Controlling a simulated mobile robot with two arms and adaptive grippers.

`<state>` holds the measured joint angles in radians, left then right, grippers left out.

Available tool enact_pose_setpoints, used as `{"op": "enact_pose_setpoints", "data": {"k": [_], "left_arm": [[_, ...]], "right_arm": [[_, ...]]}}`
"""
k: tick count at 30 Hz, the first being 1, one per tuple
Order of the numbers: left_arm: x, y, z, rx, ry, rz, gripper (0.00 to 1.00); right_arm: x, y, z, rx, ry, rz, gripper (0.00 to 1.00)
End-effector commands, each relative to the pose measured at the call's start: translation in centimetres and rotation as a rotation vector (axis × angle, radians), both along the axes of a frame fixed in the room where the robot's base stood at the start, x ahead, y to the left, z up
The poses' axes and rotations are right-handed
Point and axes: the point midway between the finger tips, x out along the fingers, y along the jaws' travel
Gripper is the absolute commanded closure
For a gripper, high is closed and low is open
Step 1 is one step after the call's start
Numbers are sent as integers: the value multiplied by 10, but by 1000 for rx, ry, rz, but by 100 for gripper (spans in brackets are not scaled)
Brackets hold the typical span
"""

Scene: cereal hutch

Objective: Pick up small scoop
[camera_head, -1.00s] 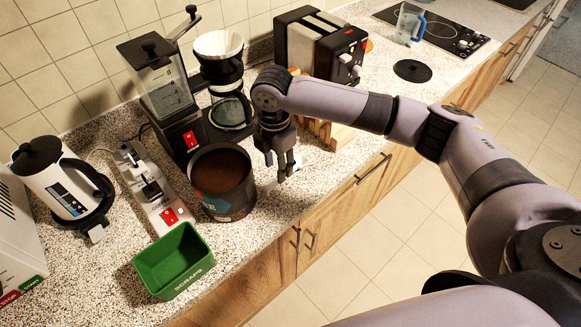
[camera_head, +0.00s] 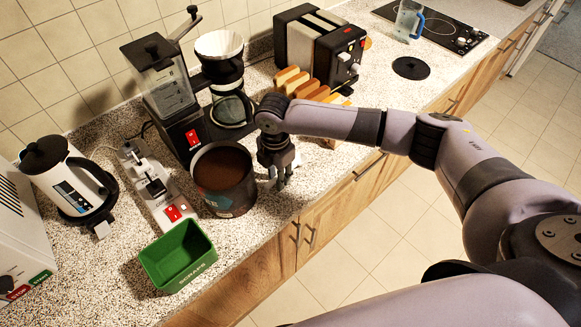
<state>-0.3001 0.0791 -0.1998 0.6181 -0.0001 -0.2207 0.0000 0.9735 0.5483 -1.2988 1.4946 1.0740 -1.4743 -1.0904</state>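My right gripper (camera_head: 279,182) points down just right of the dark canister (camera_head: 222,195), close above the counter's front edge. The canister is open and filled with brown grounds. The gripper's dark fingers look close together, but their gap is too small to judge. A small pale patch shows at the right of the fingers; I cannot tell whether it is part of a scoop. I see no clear small scoop; it may be hidden behind the gripper. My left gripper is out of view.
A green scraps bin (camera_head: 178,258), a white device with a red switch (camera_head: 158,190) and a white kettle (camera_head: 65,178) stand left. A grinder (camera_head: 162,90), a coffee maker (camera_head: 228,85), bread slices (camera_head: 303,84) and a toaster (camera_head: 320,48) stand behind.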

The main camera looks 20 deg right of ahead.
Motion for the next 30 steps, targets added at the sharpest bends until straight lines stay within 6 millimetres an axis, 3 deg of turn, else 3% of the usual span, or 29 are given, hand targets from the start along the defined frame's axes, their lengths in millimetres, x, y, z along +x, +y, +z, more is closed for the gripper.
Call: {"op": "enact_pose_setpoints", "data": {"k": [11,23,30], "left_arm": [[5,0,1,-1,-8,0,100],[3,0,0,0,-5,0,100],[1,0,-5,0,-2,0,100]], "right_arm": [[0,0,0,0,0,0,100],[0,0,1,0,0,0,100],[1,0,18,1,-2,0,100]]}}
